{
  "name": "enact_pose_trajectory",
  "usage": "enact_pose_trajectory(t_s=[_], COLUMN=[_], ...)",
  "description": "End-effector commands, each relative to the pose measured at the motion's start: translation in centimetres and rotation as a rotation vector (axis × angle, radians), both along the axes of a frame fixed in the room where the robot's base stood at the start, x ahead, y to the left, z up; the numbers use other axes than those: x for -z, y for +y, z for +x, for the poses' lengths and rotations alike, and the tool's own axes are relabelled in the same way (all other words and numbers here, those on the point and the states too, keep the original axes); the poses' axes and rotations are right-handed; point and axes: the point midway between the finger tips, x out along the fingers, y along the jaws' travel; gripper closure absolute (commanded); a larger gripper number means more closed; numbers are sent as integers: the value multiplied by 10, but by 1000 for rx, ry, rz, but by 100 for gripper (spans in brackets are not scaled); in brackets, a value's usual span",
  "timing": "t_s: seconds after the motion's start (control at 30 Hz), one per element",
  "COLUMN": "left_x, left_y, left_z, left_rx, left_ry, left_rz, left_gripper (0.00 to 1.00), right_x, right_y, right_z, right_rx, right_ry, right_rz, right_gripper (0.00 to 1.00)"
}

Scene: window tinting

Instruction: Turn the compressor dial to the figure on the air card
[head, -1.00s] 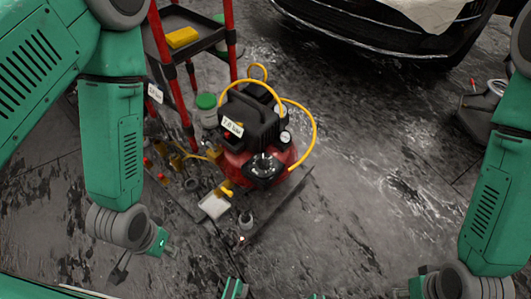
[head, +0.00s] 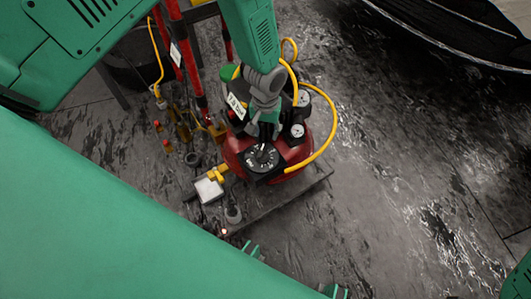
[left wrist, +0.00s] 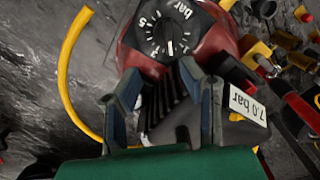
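The red compressor (head: 232,147) stands on the floor platform, with a round black dial (head: 262,158) on its near side. In the left wrist view the dial (left wrist: 168,32) shows white figures, "bar" and a central knob. The air card (head: 236,106) is white; it reads 7.0 bar in the left wrist view (left wrist: 247,104). My left gripper (head: 264,130) hangs just above and behind the dial, over the black housing. In the left wrist view its two fingers (left wrist: 163,98) are apart, with nothing clearly held between them; the dial lies beyond their tips. My right gripper is out of view.
A yellow hose (head: 333,125) loops right of the compressor, beside two white gauges (head: 298,131). A red-framed cart (head: 190,75) stands behind left. The floor at right is clear.

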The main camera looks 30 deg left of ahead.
Motion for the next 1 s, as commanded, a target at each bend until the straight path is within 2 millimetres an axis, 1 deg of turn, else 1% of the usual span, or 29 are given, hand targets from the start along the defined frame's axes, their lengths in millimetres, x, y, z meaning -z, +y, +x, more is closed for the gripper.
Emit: enact_pose_trajectory(t_s=[0.03,0.2,0.3,0.4,0.5,0.6,0.93,0.97,1.0], left_x=[17,57,76,89,100,105,110,110,109], left_y=[3,8,6,3,1,1,6,6,6], left_z=[-1,-1,-1,0,-1,0,-1,-1,-1], left_rx=[-4,-5,-5,-4,-2,-2,-5,-5,-5], left_ry=[2,3,2,1,2,1,1,1,1], left_rz=[-3,-10,-7,-1,5,6,-7,-7,-5], left_gripper=[65,65,65,65,65,65,65,72,86], right_x=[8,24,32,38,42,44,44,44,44], right_y=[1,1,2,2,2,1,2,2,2], right_z=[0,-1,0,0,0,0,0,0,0], right_rx=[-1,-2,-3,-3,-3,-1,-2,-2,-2], right_ry=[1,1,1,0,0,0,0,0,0], right_rz=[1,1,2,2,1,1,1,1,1], right_gripper=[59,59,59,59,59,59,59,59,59])
